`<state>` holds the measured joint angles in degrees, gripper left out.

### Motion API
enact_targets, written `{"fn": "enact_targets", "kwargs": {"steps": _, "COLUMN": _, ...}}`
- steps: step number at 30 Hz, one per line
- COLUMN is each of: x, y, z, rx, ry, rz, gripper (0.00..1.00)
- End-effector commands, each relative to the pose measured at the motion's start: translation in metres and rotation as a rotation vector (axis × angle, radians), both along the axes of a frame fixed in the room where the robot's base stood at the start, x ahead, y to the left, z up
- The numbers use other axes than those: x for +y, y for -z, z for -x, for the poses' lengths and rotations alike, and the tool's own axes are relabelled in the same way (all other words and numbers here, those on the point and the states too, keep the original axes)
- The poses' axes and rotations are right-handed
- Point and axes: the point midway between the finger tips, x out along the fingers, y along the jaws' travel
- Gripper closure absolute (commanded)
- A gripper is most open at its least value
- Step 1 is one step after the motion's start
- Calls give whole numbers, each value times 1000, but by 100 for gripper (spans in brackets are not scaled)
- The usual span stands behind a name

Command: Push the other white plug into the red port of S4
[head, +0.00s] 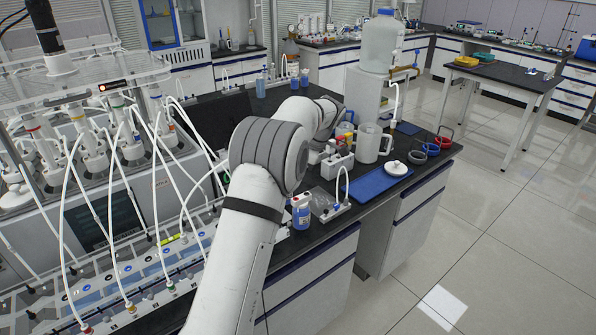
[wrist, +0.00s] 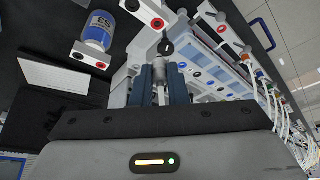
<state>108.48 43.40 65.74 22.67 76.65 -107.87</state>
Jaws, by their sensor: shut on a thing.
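In the wrist view my gripper (wrist: 163,68) has its two dark blue fingers closed around a slim pale grey-white piece (wrist: 161,88), which looks like the white plug; its tip is hard to make out. A dark round spot (wrist: 166,47) lies just beyond the fingertips. A white block with a red port (wrist: 157,23) stands just past the fingers, apart from the held piece as far as I can tell. I cannot read which station is S4. In the head view my arm hides the gripper and the plug.
A blue bottle (wrist: 97,31), its label seemingly S3, lies left of the fingers. A row of white and blue modules (wrist: 205,50) with ports and white tubes runs to the right.

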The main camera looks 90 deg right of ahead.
Motion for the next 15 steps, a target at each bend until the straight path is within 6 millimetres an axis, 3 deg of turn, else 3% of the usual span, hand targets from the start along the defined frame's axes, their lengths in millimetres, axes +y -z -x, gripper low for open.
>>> {"fn": "enact_targets", "kwargs": {"steps": 15, "x": 0, "y": 34, "z": 0, "rx": 0, "ry": 0, "rz": 1, "gripper": 100}}
